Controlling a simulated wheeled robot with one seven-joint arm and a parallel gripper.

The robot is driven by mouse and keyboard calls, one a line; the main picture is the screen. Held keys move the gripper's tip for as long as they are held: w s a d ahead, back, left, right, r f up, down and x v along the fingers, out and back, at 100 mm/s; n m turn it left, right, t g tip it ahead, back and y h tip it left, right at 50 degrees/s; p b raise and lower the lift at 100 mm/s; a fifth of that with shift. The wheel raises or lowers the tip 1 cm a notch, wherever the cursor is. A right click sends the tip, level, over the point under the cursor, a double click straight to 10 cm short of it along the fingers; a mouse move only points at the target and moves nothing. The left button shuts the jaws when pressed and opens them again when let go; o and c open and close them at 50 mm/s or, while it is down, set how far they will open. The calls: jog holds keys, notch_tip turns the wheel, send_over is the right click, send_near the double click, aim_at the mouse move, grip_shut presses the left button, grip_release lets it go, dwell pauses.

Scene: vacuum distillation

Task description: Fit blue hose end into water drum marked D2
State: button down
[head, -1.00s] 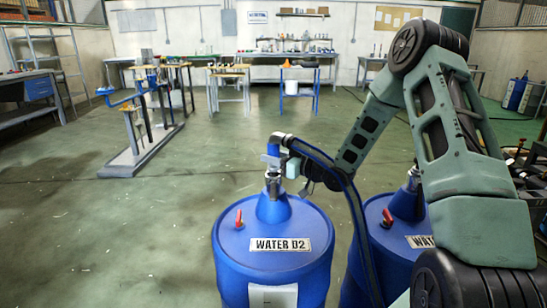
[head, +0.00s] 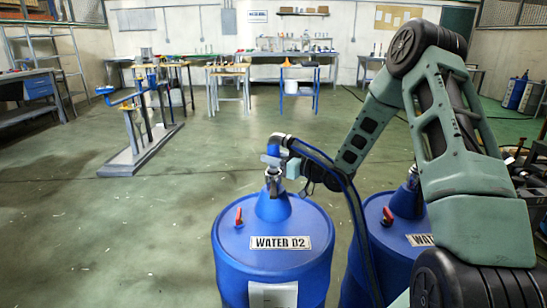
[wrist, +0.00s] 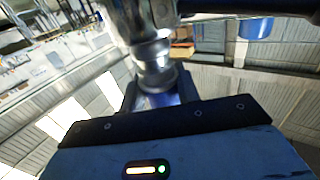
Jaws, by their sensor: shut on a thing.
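The blue water drum marked D2 (head: 277,262) stands upright in front of me, with a raised blue neck and a metal fitting (head: 274,184) on top. My gripper (head: 275,160) is right above that fitting and is shut on the end of the blue hose (head: 275,146). The hose end points down at the fitting; whether it is seated in it I cannot tell. The hose (head: 352,195) bends over and runs down to the right, between the two drums. In the wrist view a shiny metal coupling (wrist: 154,62) fills the upper middle, close to the gripper.
A second blue water drum (head: 383,250) stands just right of D2, partly behind my arm. Red valve handles (head: 238,217) stick up from the drum tops. A grey stand (head: 142,150) is at the left, with worktables (head: 228,72) along the back.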

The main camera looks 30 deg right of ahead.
aim_at(274, 167)
jog(key=shift+f+b, duration=1.2)
jog(key=shift+f, duration=0.55)
jog(key=c, duration=0.9)
grip_release()
jog(key=shift+c, duration=0.2)
jog(key=shift+f, duration=0.1)
jog(key=shift+s, duration=0.1)
jog(key=p+v, duration=0.2)
jog(key=v, duration=1.5)
jog(key=shift+s, duration=0.15)
